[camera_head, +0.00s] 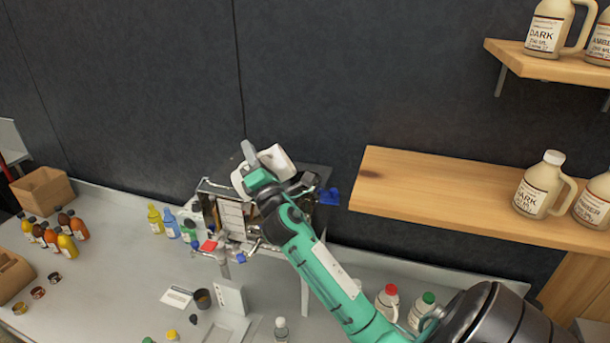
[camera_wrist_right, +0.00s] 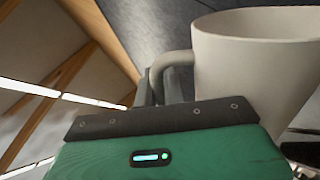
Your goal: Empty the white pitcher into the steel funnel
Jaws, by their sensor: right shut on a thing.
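The white pitcher (camera_head: 277,161) is up over the evaporator, partly covered by my right gripper (camera_head: 250,160). It looks tilted in the head view. In the right wrist view the pitcher (camera_wrist_right: 255,75) fills the upper right, with its handle (camera_wrist_right: 163,68) at the fingers. My right gripper is shut on the handle. I cannot make out the steel funnel; the arm, gripper and pitcher cover part of that area. My left gripper is not in view.
The metal evaporator (camera_head: 235,218) with taps stands on the grey counter (camera_head: 110,262) against a dark wall. Small bottles (camera_head: 172,225) stand left of it. A wooden shelf (camera_head: 430,196) with jugs (camera_head: 541,186) juts out at right. Capped jugs (camera_head: 388,301) stand below my right arm.

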